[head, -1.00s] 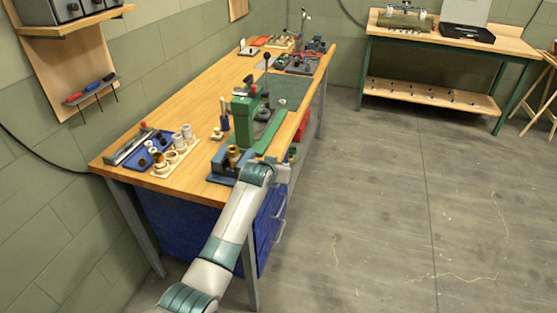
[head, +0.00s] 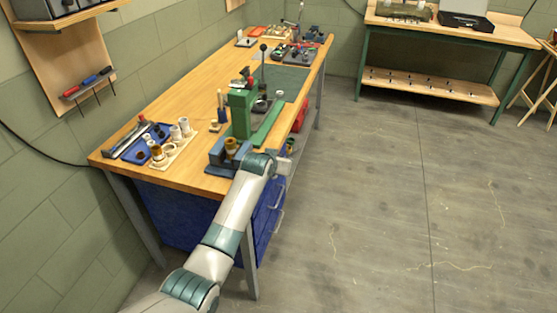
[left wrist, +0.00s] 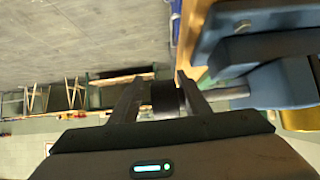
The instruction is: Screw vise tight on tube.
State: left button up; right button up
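The blue vise (head: 218,155) sits at the near right corner of the workbench. A brown-gold tube (head: 231,148) stands upright in it. In the left wrist view the vise's blue body (left wrist: 265,48) fills the upper right, and its grey screw shaft (left wrist: 228,93) runs left to a dark round knob (left wrist: 167,98). My left gripper (left wrist: 163,92) has one finger on each side of the knob. A narrow gap seems to show at the left finger, so a firm grip is unclear. In the head view my forearm and wrist hide the knob and fingers. My right gripper is out of view.
A green press (head: 241,108) stands right behind the vise. A blue tray (head: 150,140) and a pale holder with several tube pieces (head: 172,152) lie to the left on the workbench (head: 195,95). The floor to the right is clear.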

pick_arm(q)
jog(key=shift+w+a+r, duration=0.1)
jog(key=shift+w+r, duration=0.05)
jog(key=shift+r, duration=0.05)
jog(key=shift+a+r, duration=0.1)
jog(key=shift+a, duration=0.05)
